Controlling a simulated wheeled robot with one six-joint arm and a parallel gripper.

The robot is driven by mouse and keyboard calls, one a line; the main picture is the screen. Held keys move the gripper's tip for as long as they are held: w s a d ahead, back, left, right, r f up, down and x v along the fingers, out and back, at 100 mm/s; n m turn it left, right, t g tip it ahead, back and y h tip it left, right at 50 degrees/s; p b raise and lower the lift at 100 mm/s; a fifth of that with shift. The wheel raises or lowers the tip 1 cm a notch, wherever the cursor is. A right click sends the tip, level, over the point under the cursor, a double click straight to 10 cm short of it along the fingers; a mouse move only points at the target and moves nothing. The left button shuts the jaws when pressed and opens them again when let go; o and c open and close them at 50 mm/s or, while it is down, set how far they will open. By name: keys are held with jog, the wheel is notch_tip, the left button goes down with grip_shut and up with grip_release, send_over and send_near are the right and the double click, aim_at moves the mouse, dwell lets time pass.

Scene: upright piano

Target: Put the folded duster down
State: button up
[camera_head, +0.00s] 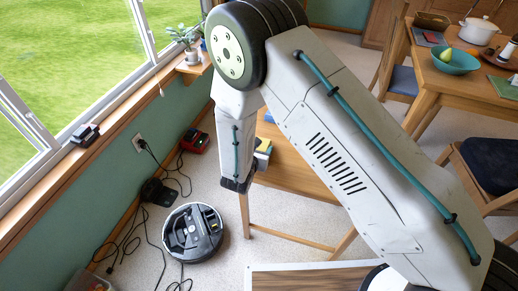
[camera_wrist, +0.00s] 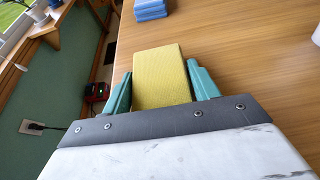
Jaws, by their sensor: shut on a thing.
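The folded duster (camera_wrist: 160,76) is a yellow, flat-sided block in the wrist view. My gripper (camera_wrist: 160,85) is shut on it, with one teal finger against each side. The duster is over or on the wooden tabletop (camera_wrist: 240,55), near its left edge; I cannot tell whether it touches the wood. In the head view a bit of yellow (camera_head: 262,158) shows beside my forearm, above the same wooden top (camera_head: 290,172). My arm hides the gripper's fingers there.
A blue folded stack (camera_wrist: 151,9) lies on the tabletop beyond the duster. The wood right of the duster is mostly clear. A robot vacuum (camera_head: 192,232), a red device (camera_head: 195,140) and cables are on the floor by the window wall. A dining table (camera_head: 440,80) stands at the upper right.

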jog(key=shift+f, duration=0.15)
jog(key=o, duration=0.9)
jog(key=shift+o, duration=0.2)
jog(key=shift+s+a+r, duration=0.15)
jog(key=shift+s+r, duration=0.1)
jog(key=shift+r, duration=0.05)
jog(key=v, duration=1.1)
jog(key=shift+s, duration=0.2)
jog(key=shift+r, duration=0.15)
